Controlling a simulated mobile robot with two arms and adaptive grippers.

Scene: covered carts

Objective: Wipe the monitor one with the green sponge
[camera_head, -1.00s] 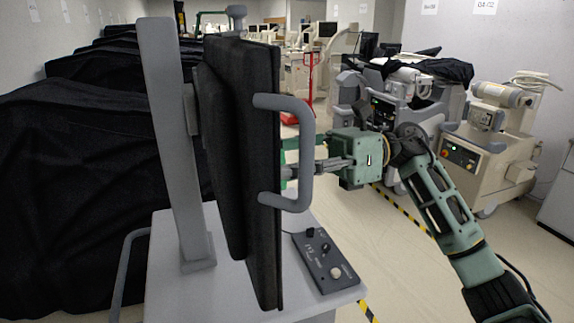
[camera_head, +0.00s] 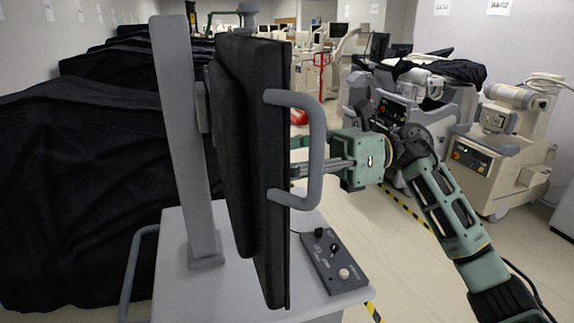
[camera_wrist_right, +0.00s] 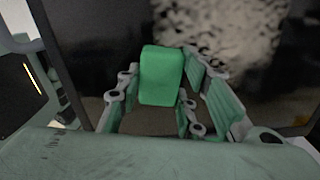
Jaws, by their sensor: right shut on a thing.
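The monitor (camera_head: 262,150) stands on a grey post over a white cart, seen from its edge and dark back in the head view. Its screen side (camera_wrist_right: 245,50) fills the back of the right wrist view, dark with a speckled pale patch. The green sponge (camera_wrist_right: 162,75) is between the fingers of my right gripper (camera_wrist_right: 165,100), which is shut on it. The sponge is close to the screen; I cannot tell if it touches. In the head view my right gripper (camera_head: 318,170) is at the screen side, partly behind the grey handle. My left gripper is not in view.
A grey handle (camera_head: 318,150) sticks out from the monitor's edge. A control box (camera_head: 333,262) lies on the white cart top (camera_head: 225,285). Black covered carts (camera_head: 80,190) fill the left. Beige machines (camera_head: 500,150) stand at the right, with open floor between.

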